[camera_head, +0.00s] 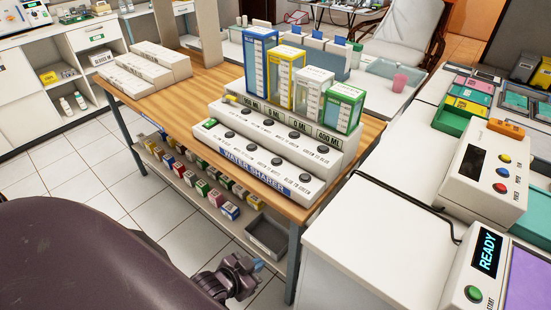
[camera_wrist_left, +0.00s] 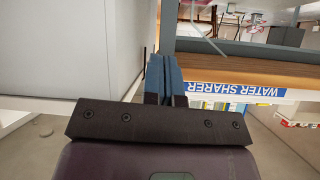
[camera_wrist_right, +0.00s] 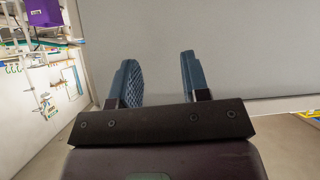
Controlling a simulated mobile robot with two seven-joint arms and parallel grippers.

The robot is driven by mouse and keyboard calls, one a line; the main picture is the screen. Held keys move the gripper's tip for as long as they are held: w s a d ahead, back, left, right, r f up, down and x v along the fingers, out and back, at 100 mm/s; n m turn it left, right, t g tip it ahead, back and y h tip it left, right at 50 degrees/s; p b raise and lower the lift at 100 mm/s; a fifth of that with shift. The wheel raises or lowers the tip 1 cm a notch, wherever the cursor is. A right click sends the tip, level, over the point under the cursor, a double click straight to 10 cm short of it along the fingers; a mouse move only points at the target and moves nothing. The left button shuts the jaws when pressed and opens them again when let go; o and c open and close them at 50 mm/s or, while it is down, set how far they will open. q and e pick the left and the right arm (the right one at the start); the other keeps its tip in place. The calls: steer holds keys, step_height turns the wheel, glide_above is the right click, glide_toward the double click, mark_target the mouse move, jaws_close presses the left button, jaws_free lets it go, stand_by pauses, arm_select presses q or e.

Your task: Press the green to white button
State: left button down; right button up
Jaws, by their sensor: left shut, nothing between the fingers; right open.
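The water sharer (camera_head: 275,150) is a white stepped unit on the wooden table, with blue, yellow, white and green columns on top. Two rows of round dark buttons (camera_head: 276,162) run along its steps. Their labels are too small for me to tell surely which is green to white. My left gripper (camera_head: 257,266) is low in front of the table, below and apart from the unit. In the left wrist view its blue fingers (camera_wrist_left: 165,75) are shut together and empty, left of the WATER SHARER label (camera_wrist_left: 235,89). My right gripper (camera_wrist_right: 157,75) is open and empty, outside the head view.
The wooden table (camera_head: 222,78) has white boxes (camera_head: 150,65) at its far left and a shelf of small coloured boxes below. A white counter (camera_head: 370,235) with a READY device (camera_head: 485,260) stands to the right. A plain grey surface (camera_wrist_right: 230,50) is before my right gripper.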

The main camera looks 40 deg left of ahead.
arm_select(q)
steer(key=w+a+r+m+g+h+p, duration=0.1)
steer(key=w+r+m+p, duration=0.1)
steer(key=w, duration=0.4)
steer(key=w+a+r+m+h+p, duration=0.1)
steer(key=w+r+m+p, duration=0.2)
steer(key=w+r, duration=0.3)
steer(key=w+a+r+m+g+h+p, duration=0.1)
steer(key=w+a+r+m+p, duration=0.1)
steer(key=w+r, duration=0.4)
steer(key=shift+w+a+m+g+h+p, duration=0.1)
steer(key=shift+w+m+g+h+p, duration=0.15)
steer(key=shift+m, duration=0.45)
steer(key=shift+w+m+g+h+p, duration=0.15)
steer(key=shift+w+m+p, duration=0.2)
steer(key=shift+m, duration=0.35)
step_height(320, 180, up, 9)
steer(key=m+p, duration=0.2)
steer(key=p, duration=0.1)
glide_above(277, 161)
steer(key=shift+s+f+g+y, duration=0.1)
steer(key=shift+g+y, duration=0.2)
steer(key=shift+y, duration=0.1)
arm_select(e)
step_height(277, 161, up, 10)
steer(key=shift+s, duration=0.45)
steer(key=shift+r, duration=0.1)
